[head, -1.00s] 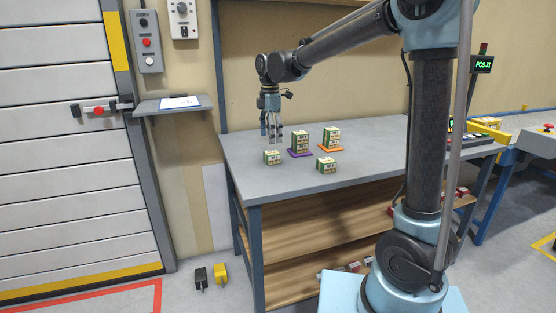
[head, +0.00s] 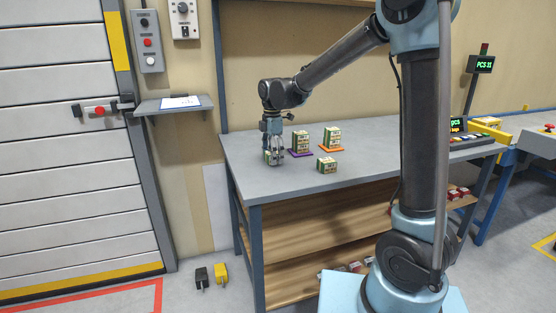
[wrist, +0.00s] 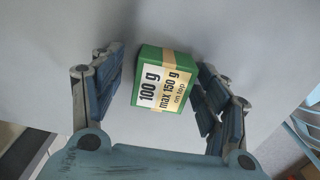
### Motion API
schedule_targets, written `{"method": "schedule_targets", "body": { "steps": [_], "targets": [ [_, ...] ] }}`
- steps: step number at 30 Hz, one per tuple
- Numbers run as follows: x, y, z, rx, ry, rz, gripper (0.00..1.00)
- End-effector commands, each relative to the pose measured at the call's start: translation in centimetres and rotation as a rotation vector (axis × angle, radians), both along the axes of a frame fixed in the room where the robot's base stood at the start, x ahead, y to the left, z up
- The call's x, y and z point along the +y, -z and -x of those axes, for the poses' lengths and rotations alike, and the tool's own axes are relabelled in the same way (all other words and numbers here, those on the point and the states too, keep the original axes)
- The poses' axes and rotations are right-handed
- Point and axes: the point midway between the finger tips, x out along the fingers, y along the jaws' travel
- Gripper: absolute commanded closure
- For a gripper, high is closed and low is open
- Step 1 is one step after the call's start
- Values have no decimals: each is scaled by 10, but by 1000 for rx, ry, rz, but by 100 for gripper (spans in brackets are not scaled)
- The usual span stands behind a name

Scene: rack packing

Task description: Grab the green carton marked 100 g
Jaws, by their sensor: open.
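The green carton (wrist: 165,78) has a cream label reading "100 g" and "max 150 g on top" in the wrist view. It lies on the grey table between the two open fingers of my gripper (wrist: 155,90), with a small gap visible at its left side and the right finger close to it. In the head view my gripper (head: 274,156) points down over the carton (head: 267,157) at the table's left part and hides much of it.
A single carton (head: 326,165) stands on the table (head: 370,150) nearer the front.

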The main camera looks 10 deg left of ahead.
Motion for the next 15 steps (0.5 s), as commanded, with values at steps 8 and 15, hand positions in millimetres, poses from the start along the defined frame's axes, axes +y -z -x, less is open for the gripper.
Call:
{"method": "schedule_targets", "body": {
  "steps": [8, 15],
  "targets": [
    [0, 0, 0, 0, 1, 0, 75],
    [0, 0, 0, 0, 1, 0, 81]
  ]
}}
